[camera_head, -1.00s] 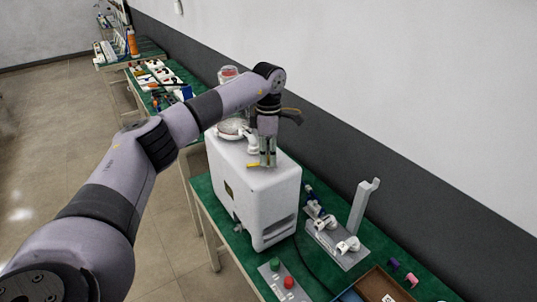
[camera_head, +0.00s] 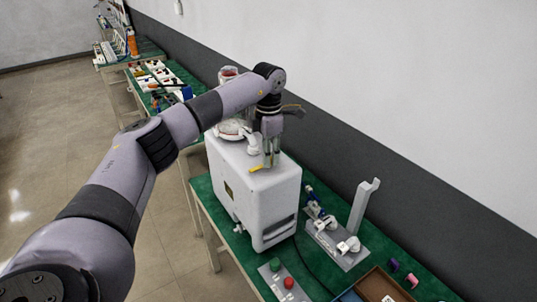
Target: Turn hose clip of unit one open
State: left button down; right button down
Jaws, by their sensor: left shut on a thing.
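The white pump unit (camera_head: 262,206) stands on a green-topped bench. A small yellow lever (camera_head: 257,169), which looks like the hose clip, lies on its top near the front edge. My left gripper (camera_head: 269,160) points straight down over the top and is shut on the yellow lever; only the lever's left end shows beside the fingertips. The fingers hide the rest of the clip. My right gripper is not in view.
Behind the gripper, a round clear-and-white part (camera_head: 231,129) stands on the unit. To the right are a grey plate with white fittings (camera_head: 337,243) and a light upright bracket (camera_head: 362,205). A button panel (camera_head: 284,281) and a brown tray (camera_head: 384,286) lie in front. The wall is close behind.

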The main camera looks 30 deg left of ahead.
pick_arm(q)
jog(key=c, duration=1.4)
grip_release()
jog(key=shift+r, duration=0.1)
notch_tip(320, 180, up, 12)
